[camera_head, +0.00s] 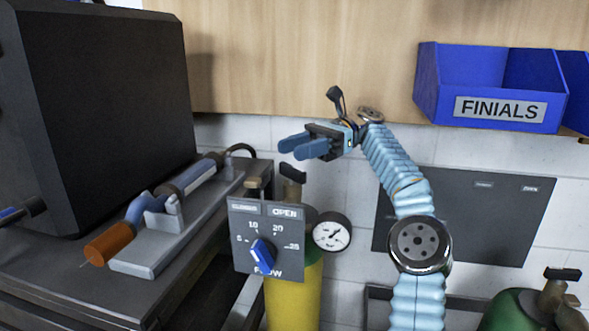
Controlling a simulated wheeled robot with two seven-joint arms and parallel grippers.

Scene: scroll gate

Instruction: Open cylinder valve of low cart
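A yellow cylinder (293,298) stands in the middle, behind a grey flow panel (241,222) marked OPEN, with a blue knob (261,254). A dark valve handle (293,173) rises above the panel, with a smaller brownish handle (253,183) to its left. A round gauge (332,232) is at the panel's right. A green cylinder (503,313) with a dark-topped valve (562,275) is at the lower right. My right gripper (289,150) is empty, its blue fingers apart and pointing left, above the dark handle in the picture. My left gripper is not in view. The cart itself cannot be made out.
A dark bench (75,290) on the left carries a large black box (100,110) and a torch-like tool (160,205) with an orange end on a grey stand. A blue FINIALS bin (437,85) is at the upper right. A dark panel (500,220) is on the tiled wall.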

